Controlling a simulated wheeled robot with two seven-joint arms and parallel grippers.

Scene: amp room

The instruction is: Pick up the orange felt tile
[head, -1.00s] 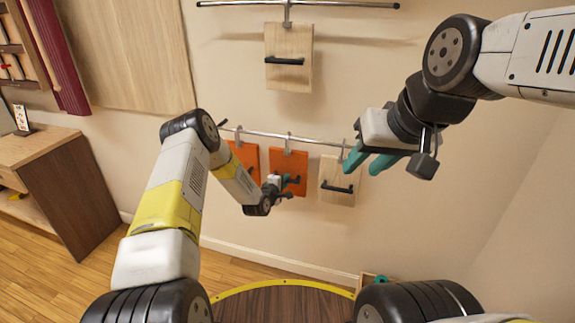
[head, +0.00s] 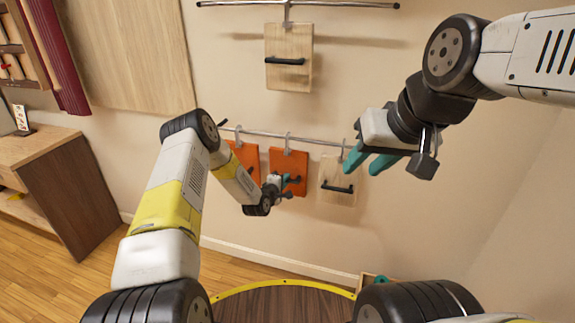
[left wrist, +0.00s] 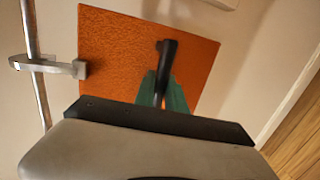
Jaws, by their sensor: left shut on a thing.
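An orange felt tile (head: 290,163) with a black handle hangs from a hook on the lower wall rail. It also shows in the left wrist view (left wrist: 120,55), with the hook at its left edge. My left gripper (head: 288,183) is shut on the handle of this tile; its teal fingers (left wrist: 163,95) meet around the black bar. A second orange tile (head: 246,157) hangs to its left, partly hidden by my left arm. My right gripper (head: 370,160) is in the air in front of the wall, its teal fingers apart and empty.
A pale wooden tile (head: 338,172) with a black handle hangs just right of the held tile. Another wooden tile (head: 289,45) hangs from the upper rail (head: 340,4). A brown cabinet (head: 60,190) stands at the left. The wall at right is bare.

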